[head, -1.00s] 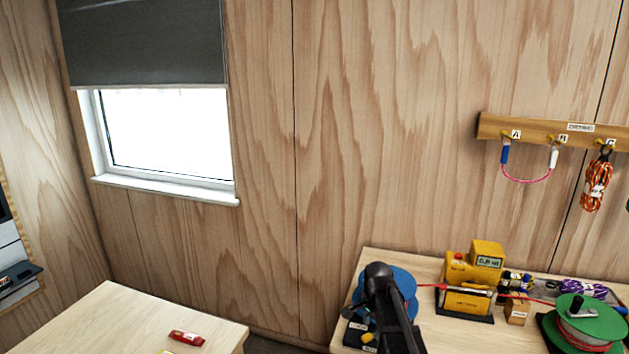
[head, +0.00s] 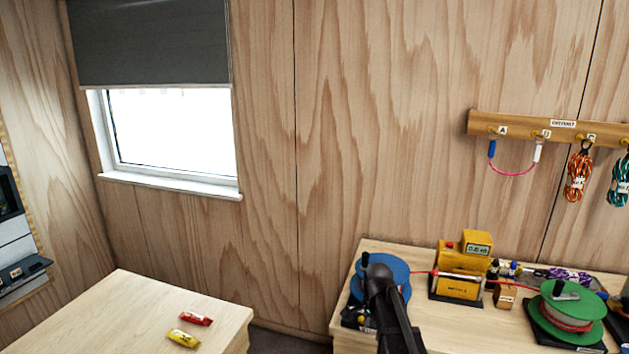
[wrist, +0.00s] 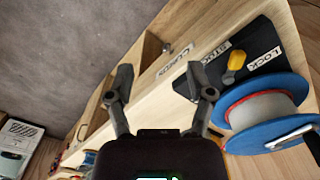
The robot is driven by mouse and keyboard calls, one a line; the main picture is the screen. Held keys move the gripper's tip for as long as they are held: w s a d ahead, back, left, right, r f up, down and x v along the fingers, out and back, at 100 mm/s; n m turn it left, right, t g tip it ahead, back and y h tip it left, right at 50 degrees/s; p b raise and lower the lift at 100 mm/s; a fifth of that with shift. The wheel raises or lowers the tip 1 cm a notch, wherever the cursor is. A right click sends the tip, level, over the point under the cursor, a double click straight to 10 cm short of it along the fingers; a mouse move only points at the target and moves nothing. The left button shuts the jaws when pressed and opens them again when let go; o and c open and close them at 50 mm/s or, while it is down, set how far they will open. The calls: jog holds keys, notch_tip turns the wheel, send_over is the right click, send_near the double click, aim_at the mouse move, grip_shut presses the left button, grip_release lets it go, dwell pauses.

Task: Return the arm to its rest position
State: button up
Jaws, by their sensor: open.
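My gripper (wrist: 160,90) is in the wrist view, with its two fingers apart and nothing between them. It is over the front edge of the workbench (wrist: 150,80), beside the blue reel (wrist: 268,105) and its black base with a yellow knob (wrist: 233,62). In the head view my dark arm (head: 388,310) rises in front of the blue reel (head: 400,270); the gripper itself does not show there.
A yellow machine (head: 460,272) and a green reel (head: 567,312) stand on the bench (head: 440,330), joined by a red cord. A table (head: 110,315) at left holds a red packet (head: 195,319) and a yellow packet (head: 183,338). Rope bundles hang from a wall rail (head: 540,124).

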jog(key=s+f+n+b, duration=0.5)
jog(key=s+n, duration=0.1)
jog(key=s, duration=0.2)
jog(key=s+f+n+b, duration=0.5)
jog(key=s+n, duration=0.1)
jog(key=s, duration=0.3)
jog(key=shift+d+n, duration=0.25)
jog(key=shift+n, duration=0.15)
dwell(0.7)
